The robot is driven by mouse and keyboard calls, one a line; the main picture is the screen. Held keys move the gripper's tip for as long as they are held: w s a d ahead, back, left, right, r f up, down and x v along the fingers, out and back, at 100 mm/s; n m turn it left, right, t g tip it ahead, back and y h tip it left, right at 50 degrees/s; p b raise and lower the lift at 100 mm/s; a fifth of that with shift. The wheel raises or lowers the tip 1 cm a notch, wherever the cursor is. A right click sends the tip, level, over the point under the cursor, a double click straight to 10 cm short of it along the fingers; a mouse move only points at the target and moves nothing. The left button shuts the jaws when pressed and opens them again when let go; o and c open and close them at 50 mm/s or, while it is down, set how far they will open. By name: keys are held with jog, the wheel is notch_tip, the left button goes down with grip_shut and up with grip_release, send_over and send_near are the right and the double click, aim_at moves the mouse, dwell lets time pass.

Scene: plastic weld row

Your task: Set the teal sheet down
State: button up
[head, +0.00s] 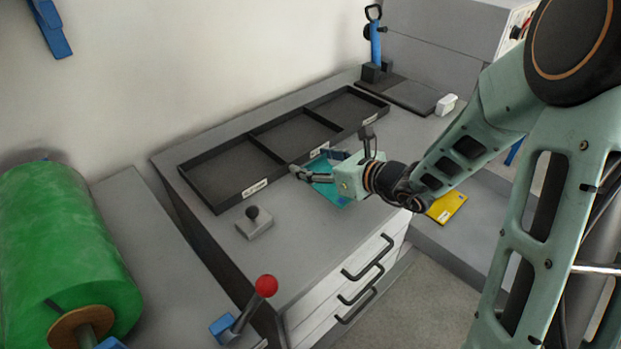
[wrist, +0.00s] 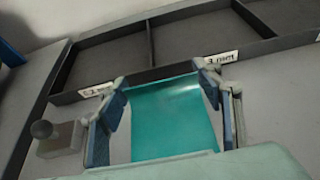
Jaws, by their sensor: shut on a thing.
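The teal sheet (head: 331,181) is a thin flat piece, partly hidden behind my gripper in the head view. My gripper (head: 318,166) is shut on it, over the bench top in front of the black tray (head: 217,203). In the wrist view the teal sheet (wrist: 172,120) lies between the two fingers of my gripper (wrist: 163,78), its far edge just short of the tray's front wall. I cannot tell whether the sheet touches the bench. The tray has three compartments, with white labels on its front wall; the compartments look empty.
A small grey block with a black knob (head: 254,222) stands left of my gripper. A red-knobbed lever (head: 265,287) rises at the front, near a green roll (head: 62,255). A blue-handled stand (head: 375,45) is at the back. A yellow sheet (head: 446,207) lies lower right. The front bench top is clear.

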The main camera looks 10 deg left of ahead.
jog(key=shift+w+a+f, duration=0.15)
jog(key=shift+a+f, duration=0.2)
jog(key=shift+f, duration=0.05)
jog(key=shift+w+a+f+b, duration=0.15)
jog(key=shift+f+b, duration=0.45)
jog(key=shift+f, duration=1.2)
jog(key=shift+f, duration=0.1)
jog(key=shift+f, duration=0.15)
jog(key=o, duration=0.9)
jog(key=shift+r, duration=0.2)
